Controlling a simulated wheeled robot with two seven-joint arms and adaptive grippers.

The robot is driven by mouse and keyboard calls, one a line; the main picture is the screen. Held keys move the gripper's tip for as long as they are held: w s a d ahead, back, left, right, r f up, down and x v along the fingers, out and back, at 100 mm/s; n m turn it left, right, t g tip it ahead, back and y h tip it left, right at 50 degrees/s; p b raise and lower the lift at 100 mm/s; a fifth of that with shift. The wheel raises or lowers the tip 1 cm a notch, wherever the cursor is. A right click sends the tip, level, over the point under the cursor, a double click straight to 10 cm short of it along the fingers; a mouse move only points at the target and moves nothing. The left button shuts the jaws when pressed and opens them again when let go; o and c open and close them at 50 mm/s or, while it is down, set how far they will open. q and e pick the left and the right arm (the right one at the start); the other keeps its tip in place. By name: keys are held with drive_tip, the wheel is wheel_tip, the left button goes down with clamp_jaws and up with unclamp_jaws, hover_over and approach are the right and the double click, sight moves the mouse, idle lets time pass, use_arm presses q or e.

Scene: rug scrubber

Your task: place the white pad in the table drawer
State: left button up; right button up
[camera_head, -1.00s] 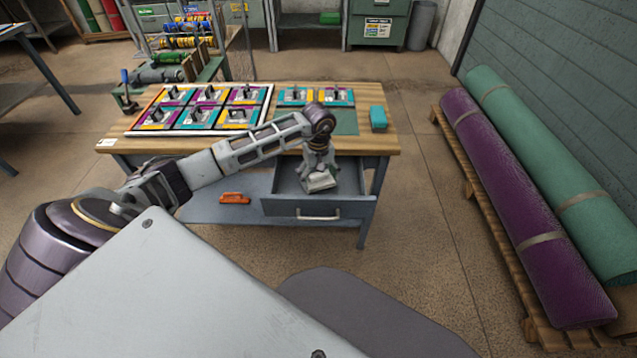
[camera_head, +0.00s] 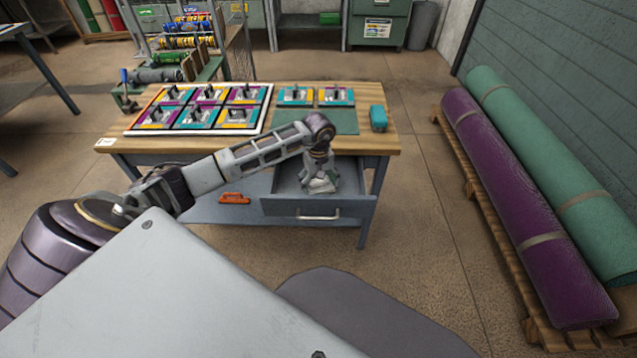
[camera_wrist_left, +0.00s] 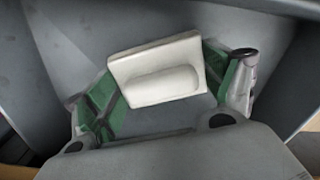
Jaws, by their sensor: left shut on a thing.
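The white pad (camera_wrist_left: 160,68) with its raised rounded grip is between the green-lined fingers of my left gripper (camera_wrist_left: 168,85) in the left wrist view. The gripper is shut on it. In the head view my left gripper (camera_head: 320,183) points down inside the open table drawer (camera_head: 318,210), and the pad is mostly hidden by it. Grey drawer walls surround the pad in the wrist view. I cannot tell whether the pad touches the drawer floor. My right gripper is not in view.
The wooden table (camera_head: 385,143) holds a white tray (camera_head: 128,130) of coloured pads with black grips, two more coloured pads and a teal block (camera_head: 378,118). An orange tool (camera_head: 234,198) lies on the lower shelf. Rolled rugs (camera_head: 525,200) lie on a pallet at right.

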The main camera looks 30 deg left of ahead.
use_arm(q)
drive_tip(key=o, duration=0.8)
drive_tip(key=shift+o, duration=1)
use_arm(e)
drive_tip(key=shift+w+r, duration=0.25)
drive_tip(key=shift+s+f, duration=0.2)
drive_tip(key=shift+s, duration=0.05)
use_arm(q)
drive_tip(key=shift+r, duration=0.2)
wheel_tip(320, 180, up, 10)
drive_tip(key=shift+r+p, duration=0.2)
drive_tip(key=shift+p, duration=0.4)
drive_tip(key=shift+r, duration=0.7)
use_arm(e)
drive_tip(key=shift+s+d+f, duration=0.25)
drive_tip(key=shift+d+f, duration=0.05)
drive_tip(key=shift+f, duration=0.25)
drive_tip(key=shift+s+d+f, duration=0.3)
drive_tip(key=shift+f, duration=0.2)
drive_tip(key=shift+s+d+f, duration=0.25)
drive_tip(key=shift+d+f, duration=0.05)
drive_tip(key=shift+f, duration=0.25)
